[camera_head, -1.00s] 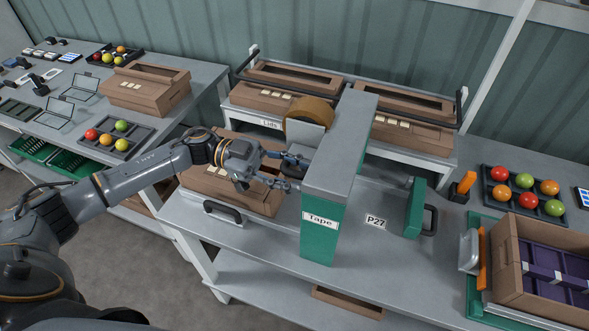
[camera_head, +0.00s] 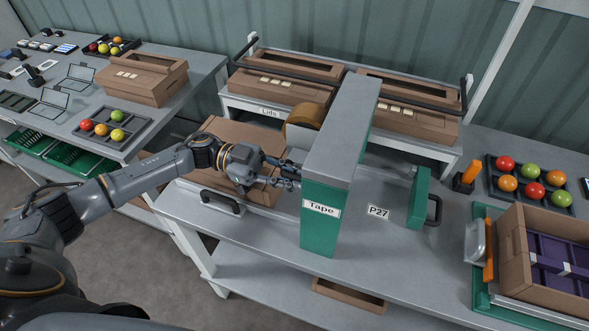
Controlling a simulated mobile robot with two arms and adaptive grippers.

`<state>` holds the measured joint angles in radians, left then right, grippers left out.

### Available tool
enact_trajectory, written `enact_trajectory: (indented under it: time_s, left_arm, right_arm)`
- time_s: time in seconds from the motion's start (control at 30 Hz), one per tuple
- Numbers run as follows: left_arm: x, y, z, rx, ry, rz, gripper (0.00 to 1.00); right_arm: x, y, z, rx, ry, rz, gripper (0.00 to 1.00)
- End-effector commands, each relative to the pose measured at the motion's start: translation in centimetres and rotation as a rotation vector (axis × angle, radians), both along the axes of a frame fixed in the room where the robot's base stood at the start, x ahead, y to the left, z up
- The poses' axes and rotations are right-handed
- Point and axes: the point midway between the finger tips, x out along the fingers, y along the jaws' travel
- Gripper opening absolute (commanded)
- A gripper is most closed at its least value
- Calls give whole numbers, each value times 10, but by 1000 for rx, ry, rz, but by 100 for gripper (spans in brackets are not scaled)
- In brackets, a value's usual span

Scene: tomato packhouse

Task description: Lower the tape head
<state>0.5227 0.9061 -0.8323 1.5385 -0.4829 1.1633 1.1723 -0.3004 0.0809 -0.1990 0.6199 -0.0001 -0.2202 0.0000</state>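The tape station is a green and grey arch (camera_head: 340,140) with a "Tape" label, standing on the grey bench. Its tape head, with a brown tape roll (camera_head: 304,113) and a pale block below it, shows at the arch's left side. My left gripper (camera_head: 294,174) is just below the tape head, beside the arch's left edge. Its fingertips are partly hidden against the arch and dark parts there, so I cannot tell whether it holds anything. A cardboard box (camera_head: 235,136) lies behind and below my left forearm. My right gripper is not in view.
A lids rack (camera_head: 270,112) with brown cartons stands behind. A green side plate with a black handle (camera_head: 418,200) is right of the "P27" label. An open box with purple inserts (camera_head: 510,262) and a tomato tray (camera_head: 530,200) are at right.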

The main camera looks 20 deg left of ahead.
Motion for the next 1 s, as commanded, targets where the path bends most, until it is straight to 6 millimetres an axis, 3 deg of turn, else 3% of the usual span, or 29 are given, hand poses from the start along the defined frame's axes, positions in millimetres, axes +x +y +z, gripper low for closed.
enact_trajectory:
  time_s: [0.03,0.27,0.3,0.4,0.77,1.0]
  left_arm:
    - [1,0,-7,4,-1,4,0]
    - [0,1,-8,10,0,3,0]
    - [0,1,-8,10,1,3,18]
    - [0,1,-8,10,1,3,38]
    - [1,4,-5,5,-2,4,39]
    - [3,41,-6,8,0,9,39]
  right_arm:
    - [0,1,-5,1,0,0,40]
    - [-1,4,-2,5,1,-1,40]
    - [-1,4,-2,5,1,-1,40]
    - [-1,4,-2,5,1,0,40]
    - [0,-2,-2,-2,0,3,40]
    - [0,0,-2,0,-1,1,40]
